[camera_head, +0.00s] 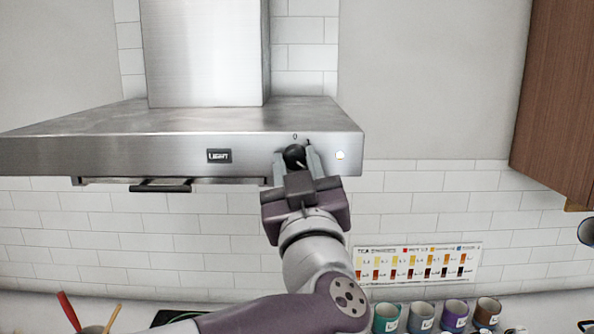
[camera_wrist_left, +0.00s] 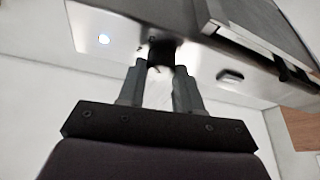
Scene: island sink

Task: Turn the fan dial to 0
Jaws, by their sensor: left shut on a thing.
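The black fan dial (camera_head: 294,156) sits on the front panel of the steel range hood, just below a small "0" mark. My left gripper (camera_head: 297,165) reaches up from below with a finger on each side of the dial and is shut on it. In the left wrist view the dark dial (camera_wrist_left: 161,52) shows between the tips of my left gripper (camera_wrist_left: 160,70). The dial's pointer and other marks are hard to make out. My right gripper is not in view.
The hood (camera_head: 90,150) carries a "LIGHT" button (camera_head: 219,156) left of the dial and a lit white spot (camera_head: 340,155) right of it. A wooden cabinet (camera_head: 560,100) hangs at the right. Several mugs (camera_head: 421,318) stand on the counter below, under a tea chart (camera_head: 417,264).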

